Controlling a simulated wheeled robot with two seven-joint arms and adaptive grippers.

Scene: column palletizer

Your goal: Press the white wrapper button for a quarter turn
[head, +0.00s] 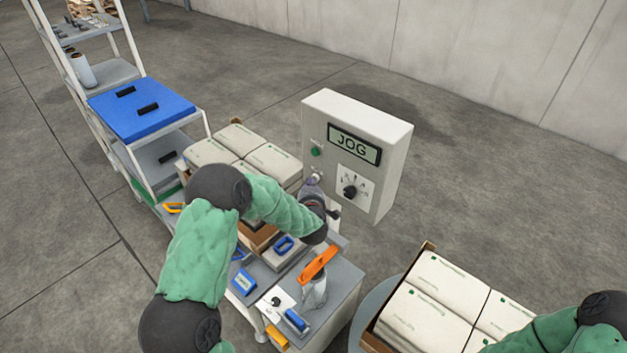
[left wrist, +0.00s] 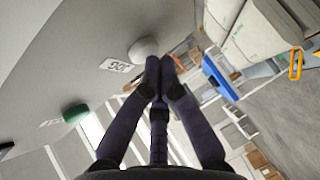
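The grey control box (head: 384,132) stands upright behind the work table, with a display reading JOG. On its front face are a green button (head: 316,151), a round white button (head: 316,178) and a black rotary knob (head: 350,191). My left gripper (head: 314,186) is at the white button, partly covering the area below it. In the left wrist view the white button (left wrist: 143,49) sits just beyond my fingertips (left wrist: 160,64), which are together and empty. I cannot tell whether they touch it. The green button (left wrist: 75,113) is farther left there. My right gripper is out of view.
Wrapped white packs (head: 240,139) are stacked behind my left arm. The table holds an orange-handled tool (head: 319,263) and several small blue items. A box of white packs (head: 428,302) stands at lower right. A shelf with a blue top (head: 142,107) is at left.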

